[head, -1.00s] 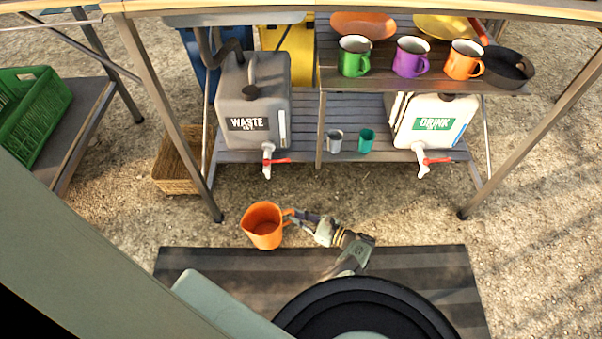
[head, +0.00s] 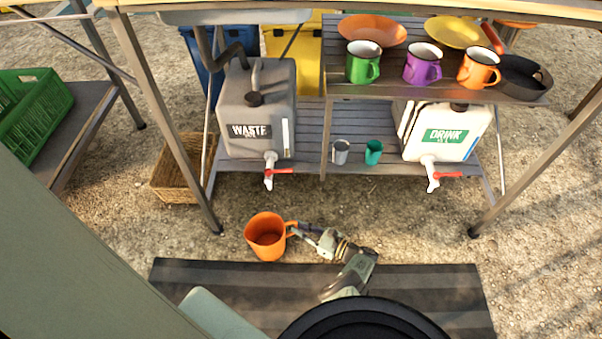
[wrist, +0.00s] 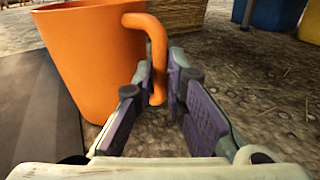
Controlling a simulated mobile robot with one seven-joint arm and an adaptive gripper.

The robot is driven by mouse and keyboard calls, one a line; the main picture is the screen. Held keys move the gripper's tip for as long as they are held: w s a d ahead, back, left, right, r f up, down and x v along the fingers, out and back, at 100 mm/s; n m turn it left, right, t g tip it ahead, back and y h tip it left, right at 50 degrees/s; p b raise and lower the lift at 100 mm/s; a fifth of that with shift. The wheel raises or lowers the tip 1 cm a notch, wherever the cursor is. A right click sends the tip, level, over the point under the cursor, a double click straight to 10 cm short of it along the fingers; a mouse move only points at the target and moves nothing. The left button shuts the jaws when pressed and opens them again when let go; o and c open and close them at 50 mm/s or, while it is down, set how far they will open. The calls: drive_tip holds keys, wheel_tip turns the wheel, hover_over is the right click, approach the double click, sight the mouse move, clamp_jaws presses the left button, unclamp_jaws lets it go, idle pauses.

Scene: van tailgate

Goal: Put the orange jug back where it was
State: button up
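The orange jug (head: 266,238) is upright near the mat's far edge, in front of the shelf unit. In the wrist view the jug (wrist: 92,60) fills the upper left, with its handle toward me. My gripper (head: 296,232) comes from the right at the jug's handle. In the wrist view the two fingers of my gripper (wrist: 160,85) are closed around the handle, one on each side. The jug's inside looks empty. I cannot tell whether its base touches the ground.
A grey WASTE container (head: 255,108) and a white DRINK container (head: 440,130) stand on the lower shelf (head: 310,165), with two small cups between them. Several mugs stand above. A wicker basket (head: 178,180) is at left.

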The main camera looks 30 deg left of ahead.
drive_tip(key=o, duration=0.4)
drive_tip(key=shift+r, duration=0.2)
drive_tip(key=d, duration=1.2)
drive_tip(key=shift+w+r, duration=0.3)
drive_tip(key=shift+w, duration=0.1)
